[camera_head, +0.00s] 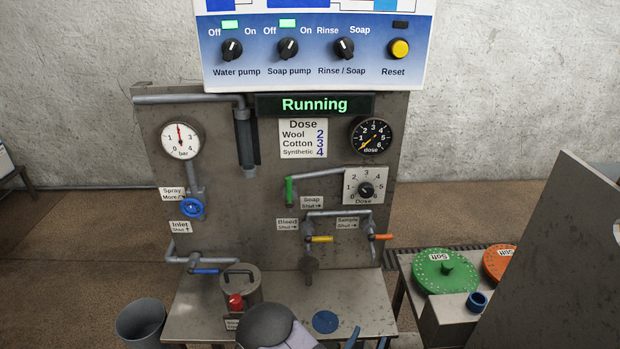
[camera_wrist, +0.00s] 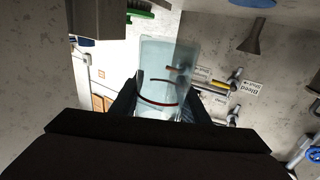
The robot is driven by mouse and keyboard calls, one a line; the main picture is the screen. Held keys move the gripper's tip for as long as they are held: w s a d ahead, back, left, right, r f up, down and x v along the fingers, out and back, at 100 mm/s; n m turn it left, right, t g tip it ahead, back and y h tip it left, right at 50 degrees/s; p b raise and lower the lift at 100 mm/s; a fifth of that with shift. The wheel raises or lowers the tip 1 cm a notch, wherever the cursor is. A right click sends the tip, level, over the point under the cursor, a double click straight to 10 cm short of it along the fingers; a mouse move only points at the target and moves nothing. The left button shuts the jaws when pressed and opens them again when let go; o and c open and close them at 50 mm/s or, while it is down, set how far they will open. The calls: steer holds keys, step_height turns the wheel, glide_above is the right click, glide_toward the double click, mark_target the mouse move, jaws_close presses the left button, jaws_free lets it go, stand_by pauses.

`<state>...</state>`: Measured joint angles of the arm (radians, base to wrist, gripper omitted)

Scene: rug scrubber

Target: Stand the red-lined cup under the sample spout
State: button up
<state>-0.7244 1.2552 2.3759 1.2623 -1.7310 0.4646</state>
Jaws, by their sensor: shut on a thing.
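The clear cup (camera_wrist: 168,60), with a red line and a dark line around it, is in my gripper (camera_wrist: 158,105) in the wrist view. The dark fingers are shut on either side of it. The wrist picture is upside down, and the cup looks roughly upright. I cannot make out the cup in the head view, where my arm covers the bottom middle. The sample spout (camera_head: 373,252) hangs from the pipe with the orange handle, at the panel's right. In the wrist view an orange-red handle shows through the cup, so the cup is in front of it.
A blue disc (camera_head: 325,321) lies on the metal table (camera_head: 195,310). A lidded metal pot (camera_head: 240,284) stands left. Green (camera_head: 446,272) and orange (camera_head: 499,262) brushes and a tall panel (camera_head: 575,270) are at the right.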

steer(key=shift+d+f+b, duration=0.1)
steer(key=shift+f+b, duration=0.3)
steer(key=w+d+f+m+g+h+b, duration=0.15)
steer(key=w+f+b, duration=0.3)
steer(key=b, duration=1.05)
steer(key=w+a+r+n+t+y+b, duration=0.1)
steer(key=w+a+r+b, duration=0.1)
steer(key=w+r+b, duration=0.85)
steer(key=w+a+f+n+t+y, duration=0.2)
steer(key=w+a+f+y, duration=0.1)
steer(key=a, duration=0.3)
steer(key=shift+w+a+n+y+b, duration=0.3)
steer(key=shift+w+n+y+b, duration=0.05)
steer(key=shift+w, duration=0.55)
steer(key=shift+f, duration=0.1)
steer(key=shift+f+b, duration=1)
steer(key=shift+f, duration=3.75)
